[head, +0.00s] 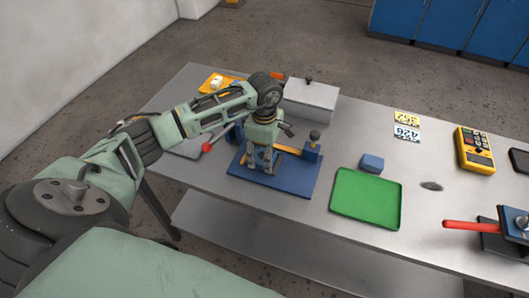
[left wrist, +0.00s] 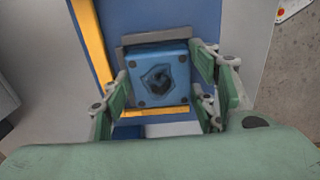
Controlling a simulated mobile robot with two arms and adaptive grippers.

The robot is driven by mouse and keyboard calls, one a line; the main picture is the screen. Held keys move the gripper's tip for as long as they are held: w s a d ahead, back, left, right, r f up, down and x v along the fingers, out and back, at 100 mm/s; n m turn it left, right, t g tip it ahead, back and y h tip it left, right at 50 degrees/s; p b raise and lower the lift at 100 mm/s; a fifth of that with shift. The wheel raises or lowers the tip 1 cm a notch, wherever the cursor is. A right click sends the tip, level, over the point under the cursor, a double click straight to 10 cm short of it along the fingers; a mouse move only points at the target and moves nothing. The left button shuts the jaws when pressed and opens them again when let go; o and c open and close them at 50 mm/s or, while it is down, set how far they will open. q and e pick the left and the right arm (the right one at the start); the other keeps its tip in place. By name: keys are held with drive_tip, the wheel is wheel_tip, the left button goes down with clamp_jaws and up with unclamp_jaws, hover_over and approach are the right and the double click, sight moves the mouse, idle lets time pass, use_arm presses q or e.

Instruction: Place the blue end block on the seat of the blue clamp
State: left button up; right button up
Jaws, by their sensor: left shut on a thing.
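The blue clamp (head: 300,191) lies on the table with a flat blue base, a yellow bar and a blue post with a dark knob (head: 314,147) at its right. My left gripper (head: 262,166) points down over the clamp's left part. In the left wrist view its fingers (left wrist: 160,95) are shut on the blue end block (left wrist: 158,78), a square face with a dark shield mark and corner bolts. A grey plate (left wrist: 128,42) shows behind the block, with the yellow bar (left wrist: 90,45) beside it. In the head view the fingers hide the block. Whether it touches the seat cannot be told.
A green tray (head: 366,198) lies right of the clamp, with another small blue block (head: 372,163) behind it. A grey box (head: 310,103) stands behind the clamp. A yellow meter (head: 474,150) and a red-handled valve (head: 474,225) are at the right.

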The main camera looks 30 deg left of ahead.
sight(264, 157)
use_arm(q)
drive_tip(key=shift+f, duration=0.15)
drive_tip(key=o, duration=1.6)
use_arm(e)
drive_tip(key=shift+s+d+f, duration=0.2)
drive_tip(key=shift+s, duration=0.15)
use_arm(q)
drive_tip(key=shift+r, duration=0.2)
drive_tip(key=shift+s+r+b, duration=0.1)
drive_tip(key=shift+r+b, duration=1.25)
drive_tip(key=shift+r, duration=4.65)
use_arm(e)
drive_tip(key=shift+a+f, duration=0.25)
drive_tip(key=shift+f, duration=0.9)
